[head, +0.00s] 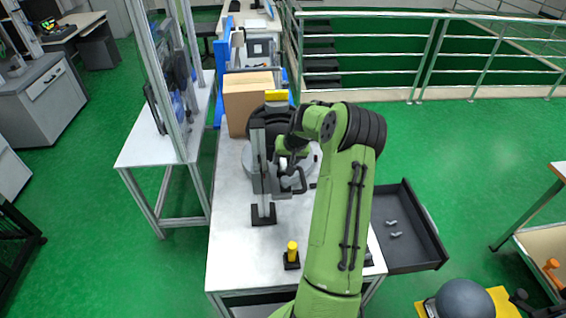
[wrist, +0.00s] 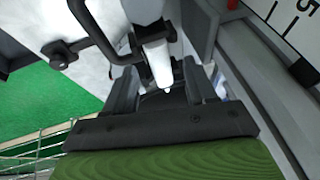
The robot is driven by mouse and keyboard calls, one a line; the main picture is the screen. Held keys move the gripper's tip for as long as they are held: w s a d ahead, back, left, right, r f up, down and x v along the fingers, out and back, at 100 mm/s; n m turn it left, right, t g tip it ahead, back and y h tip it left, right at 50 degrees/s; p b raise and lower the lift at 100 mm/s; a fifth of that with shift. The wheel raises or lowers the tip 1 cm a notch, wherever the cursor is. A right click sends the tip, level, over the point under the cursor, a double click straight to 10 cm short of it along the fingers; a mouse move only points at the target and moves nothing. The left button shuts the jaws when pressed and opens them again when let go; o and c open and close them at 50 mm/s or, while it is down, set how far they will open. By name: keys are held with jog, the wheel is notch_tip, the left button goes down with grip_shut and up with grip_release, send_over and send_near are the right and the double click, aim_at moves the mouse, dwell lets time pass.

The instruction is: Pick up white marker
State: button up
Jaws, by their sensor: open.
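The white marker (wrist: 158,62) shows in the wrist view as a white body with a narrow pale tip pointing toward my gripper. My gripper (wrist: 158,84) is open, with one dark finger on each side of the marker's tip end. I cannot tell whether either finger touches it. The far end of the marker runs up into a dark part and is partly hidden. In the head view my arm reaches over the white table to the grey and black apparatus, and I cannot make out the marker there.
A black handle (wrist: 88,32) is close to the left finger. The white table (head: 235,245) bears a grey upright stand (head: 262,170), a cardboard box (head: 247,98) and a yellow-topped peg (head: 292,252). An open dark drawer (head: 405,255) juts out at right. Green floor lies beyond.

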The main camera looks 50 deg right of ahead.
jog(key=shift+x, duration=0.9)
jog(key=shift+r, duration=0.1)
jog(key=shift+c, duration=0.3)
jog(key=c, duration=0.9)
